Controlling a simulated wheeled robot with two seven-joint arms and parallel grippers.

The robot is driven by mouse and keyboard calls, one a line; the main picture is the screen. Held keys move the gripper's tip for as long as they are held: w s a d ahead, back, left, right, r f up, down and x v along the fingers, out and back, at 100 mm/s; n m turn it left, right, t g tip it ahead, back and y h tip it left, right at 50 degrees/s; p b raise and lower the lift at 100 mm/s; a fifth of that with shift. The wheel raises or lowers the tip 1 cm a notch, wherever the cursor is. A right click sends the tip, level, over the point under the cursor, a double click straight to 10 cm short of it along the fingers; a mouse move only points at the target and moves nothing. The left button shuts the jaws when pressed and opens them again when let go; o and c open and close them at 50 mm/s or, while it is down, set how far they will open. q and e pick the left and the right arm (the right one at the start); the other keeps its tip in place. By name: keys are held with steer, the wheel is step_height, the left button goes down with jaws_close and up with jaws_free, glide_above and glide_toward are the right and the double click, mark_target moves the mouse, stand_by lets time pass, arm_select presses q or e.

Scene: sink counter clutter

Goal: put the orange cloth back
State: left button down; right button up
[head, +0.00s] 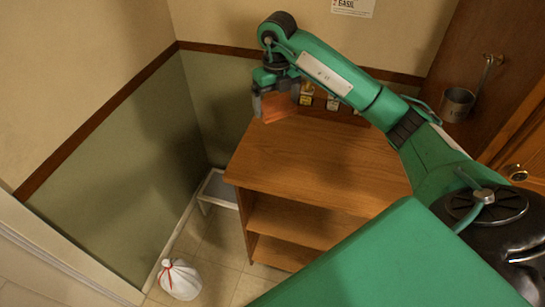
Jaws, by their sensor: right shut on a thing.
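My right gripper (275,94) is at the upper middle of the head view, at the end of the green arm that comes in from the right. It is shut on the orange cloth (279,107), which shows between and below its fingers. The cloth appears at the back left corner of the wooden shelf unit (308,158). I cannot tell whether it touches the wooden top. My left gripper is not in view.
Small jars or boxes (306,98) stand at the back of the unit, partly hidden by my arm. The wooden top is otherwise clear where it shows. A metal cup (457,104) hangs at right. A low stool (217,189) and a tied white bag (180,281) are on the floor.

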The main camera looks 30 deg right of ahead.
step_height(320, 180, down, 5)
steer(key=p, duration=0.3)
glide_above(275, 158)
step_height(275, 158, down, 9)
steer(key=shift+r, duration=0.1)
steer(key=shift+f, duration=0.7)
step_height(275, 158, down, 4)
steer(key=shift+r+p, duration=0.1)
steer(key=shift+p, duration=0.75)
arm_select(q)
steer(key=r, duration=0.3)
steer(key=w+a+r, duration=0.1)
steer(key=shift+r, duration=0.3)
arm_select(e)
steer(key=shift+f, duration=0.3)
steer(key=o, duration=0.7)
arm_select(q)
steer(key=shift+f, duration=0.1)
